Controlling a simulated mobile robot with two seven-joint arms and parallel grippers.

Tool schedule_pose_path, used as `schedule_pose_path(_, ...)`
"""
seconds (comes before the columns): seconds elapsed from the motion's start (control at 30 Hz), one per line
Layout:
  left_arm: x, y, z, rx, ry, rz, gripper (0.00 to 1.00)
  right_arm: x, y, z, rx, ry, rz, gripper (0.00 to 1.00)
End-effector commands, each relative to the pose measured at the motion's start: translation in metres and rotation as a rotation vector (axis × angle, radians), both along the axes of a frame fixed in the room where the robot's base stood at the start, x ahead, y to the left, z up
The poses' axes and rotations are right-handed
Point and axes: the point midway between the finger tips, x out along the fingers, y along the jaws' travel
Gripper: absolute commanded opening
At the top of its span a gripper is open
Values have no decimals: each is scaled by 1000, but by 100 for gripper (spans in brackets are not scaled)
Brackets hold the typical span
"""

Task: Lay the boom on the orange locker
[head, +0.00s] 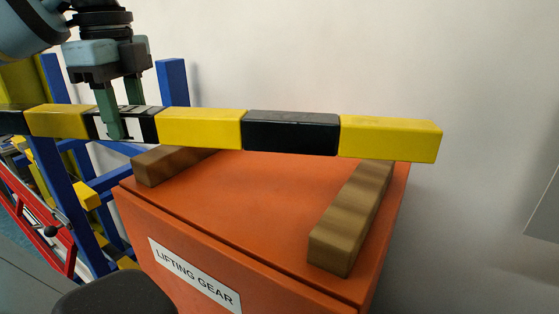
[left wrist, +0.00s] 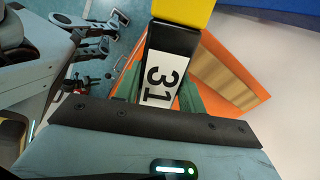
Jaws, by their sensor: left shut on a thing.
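The boom (head: 198,127) is a long bar with yellow and black bands. It runs nearly level across the head view, over the far part of the orange locker (head: 250,185). My left gripper (head: 122,122) is shut on the boom at a white-labelled section near its left part. In the left wrist view the boom (left wrist: 183,40) lies between the green fingers (left wrist: 165,95), with a "31" label. The right end of the boom juts past the locker's right side. I cannot tell whether the boom touches the wooden blocks. My right gripper is not in view.
Two wooden blocks lie on the locker top, one at left (head: 165,168) and one at right (head: 350,220). A blue frame (head: 172,85) and red rails (head: 40,225) stand left of the locker. A pale wall (head: 350,60) is behind.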

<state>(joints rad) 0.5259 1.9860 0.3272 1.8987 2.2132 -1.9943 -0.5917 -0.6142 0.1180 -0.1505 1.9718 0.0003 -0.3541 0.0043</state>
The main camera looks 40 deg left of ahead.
Motion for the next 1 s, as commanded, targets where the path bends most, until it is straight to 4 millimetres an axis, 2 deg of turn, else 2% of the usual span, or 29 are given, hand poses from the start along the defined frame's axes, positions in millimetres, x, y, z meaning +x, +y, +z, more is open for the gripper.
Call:
schedule_pose_path(0.23,0,-1,1,1,-3,1,0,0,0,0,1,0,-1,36)
schedule_pose_path(0.37,7,-10,-1,4,0,0,0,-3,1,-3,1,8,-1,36)
schedule_pose_path(1.0,72,-114,-13,3,1,0,0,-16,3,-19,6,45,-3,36)
